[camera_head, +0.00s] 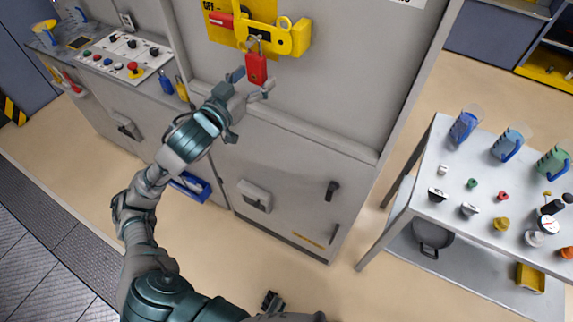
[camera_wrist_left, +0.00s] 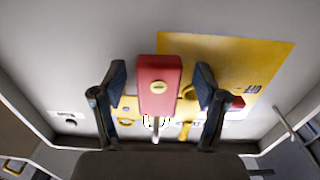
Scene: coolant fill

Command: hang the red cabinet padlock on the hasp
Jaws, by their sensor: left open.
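The red padlock (camera_head: 256,69) hangs upright with its shackle up at the yellow hasp (camera_head: 285,37) on the cabinet front. Whether the shackle is closed through the hasp is too small to tell. My left gripper (camera_head: 252,83) is open, with one finger on each side of the padlock's lower body. In the left wrist view the padlock (camera_wrist_left: 158,85) shows its keyhole end between the two fingers, with a gap on both sides. At the bottom edge of the head view a dark piece, likely my right gripper (camera_head: 272,301), shows only in part.
A yellow plate (camera_head: 222,27) sits behind the hasp. A control panel (camera_head: 121,53) with knobs is at the left, with blue and yellow padlocks (camera_head: 166,84) hanging nearby. A white table (camera_head: 440,150) with jugs and small parts stands at the right. Floor between is clear.

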